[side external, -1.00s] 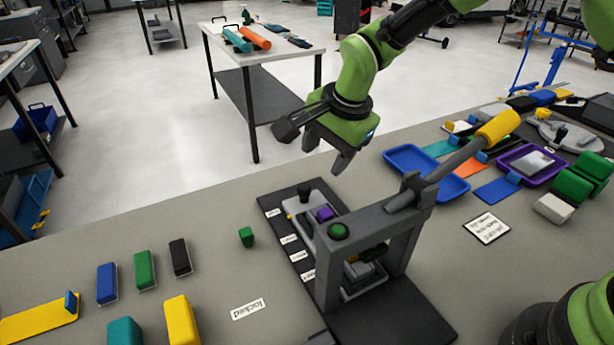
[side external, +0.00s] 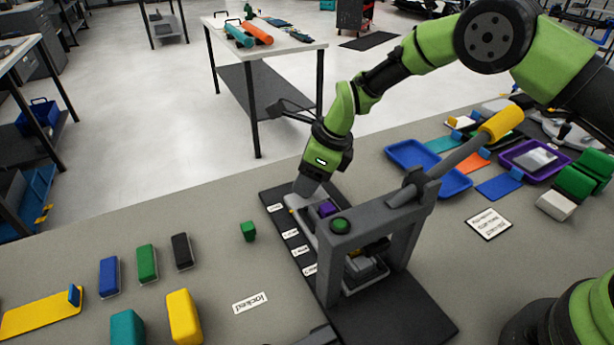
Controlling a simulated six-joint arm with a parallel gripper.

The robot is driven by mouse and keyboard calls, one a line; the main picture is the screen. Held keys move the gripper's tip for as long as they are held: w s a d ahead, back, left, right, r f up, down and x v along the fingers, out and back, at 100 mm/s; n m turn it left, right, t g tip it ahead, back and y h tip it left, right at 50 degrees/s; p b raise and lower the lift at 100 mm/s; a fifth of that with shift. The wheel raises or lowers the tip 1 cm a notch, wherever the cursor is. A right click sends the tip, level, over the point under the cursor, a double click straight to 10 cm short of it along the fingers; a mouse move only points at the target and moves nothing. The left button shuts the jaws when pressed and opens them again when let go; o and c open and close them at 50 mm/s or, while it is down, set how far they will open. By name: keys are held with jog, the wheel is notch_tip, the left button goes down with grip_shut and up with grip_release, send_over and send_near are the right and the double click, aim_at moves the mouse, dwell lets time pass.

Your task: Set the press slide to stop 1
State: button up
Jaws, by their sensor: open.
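White stop labels (side external: 290,233) line the black base (side external: 400,320) beside the slide. My gripper (side external: 307,188) is open and points down at the slide's outer end. Its fingers hide the slide's black knob. I cannot tell whether they touch it.
A small green block (side external: 248,231) stands left of the base, near a "locked" card (side external: 250,303). Blue, green and black blocks (side external: 147,263) stand further left. A blue tray (side external: 428,170) and a purple tray (side external: 534,160) lie to the right. Bare table lies behind the small green block.

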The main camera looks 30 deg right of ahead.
aim_at(305, 206)
jog(key=shift+w+a+f, duration=0.1)
jog(key=shift+f, duration=0.3)
grip_shut()
jog(key=shift+s, duration=1.8)
grip_release()
jog(key=v, duration=1)
